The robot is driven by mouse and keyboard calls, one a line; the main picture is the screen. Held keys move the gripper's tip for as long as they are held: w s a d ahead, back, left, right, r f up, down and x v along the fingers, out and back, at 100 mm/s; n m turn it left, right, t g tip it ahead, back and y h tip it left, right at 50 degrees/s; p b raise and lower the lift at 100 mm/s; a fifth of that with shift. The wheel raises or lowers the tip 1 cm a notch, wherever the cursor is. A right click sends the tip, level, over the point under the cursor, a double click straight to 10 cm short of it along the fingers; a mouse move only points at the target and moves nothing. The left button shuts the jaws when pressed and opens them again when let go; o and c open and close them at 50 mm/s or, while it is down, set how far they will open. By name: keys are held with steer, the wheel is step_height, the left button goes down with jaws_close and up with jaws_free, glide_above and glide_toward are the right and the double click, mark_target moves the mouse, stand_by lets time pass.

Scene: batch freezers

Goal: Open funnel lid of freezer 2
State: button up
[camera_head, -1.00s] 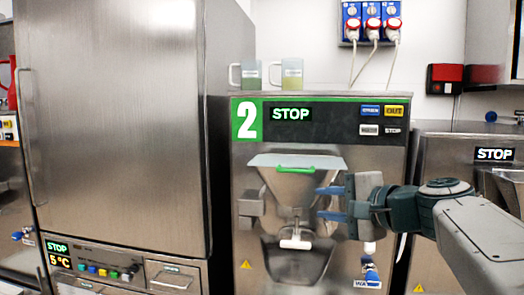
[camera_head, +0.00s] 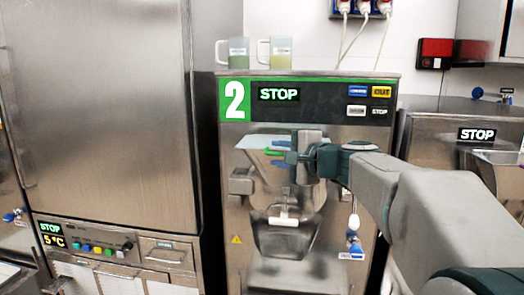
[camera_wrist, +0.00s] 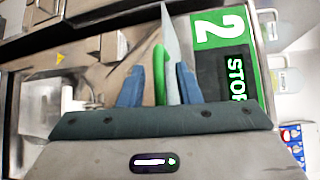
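Freezer 2 (camera_head: 300,108) stands ahead with a green-edged panel marked 2. Its funnel lid (camera_head: 256,141) is a pale flat plate lying over the funnel, with a green handle (camera_head: 273,152) at its front edge. My gripper (camera_head: 283,153) is at the handle, coming from the right and hiding the lid's right part. In the wrist view, the blue fingers of my gripper (camera_wrist: 158,88) are apart, with the green handle (camera_wrist: 158,72) and the lid's edge (camera_wrist: 171,45) between them. There is a gap beside the handle; I cannot tell whether a finger touches it.
Two mugs (camera_head: 232,53) (camera_head: 276,53) stand on top of freezer 2. A white dispensing handle (camera_head: 284,220) is below the funnel. A tall steel cabinet (camera_head: 95,110) stands close on the left, and another machine (camera_head: 450,150) on the right.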

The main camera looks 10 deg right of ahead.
steer(key=shift+w+a+f, duration=0.1)
steer(key=shift+w+a, duration=0.15)
steer(key=shift+w, duration=0.25)
jaws_close()
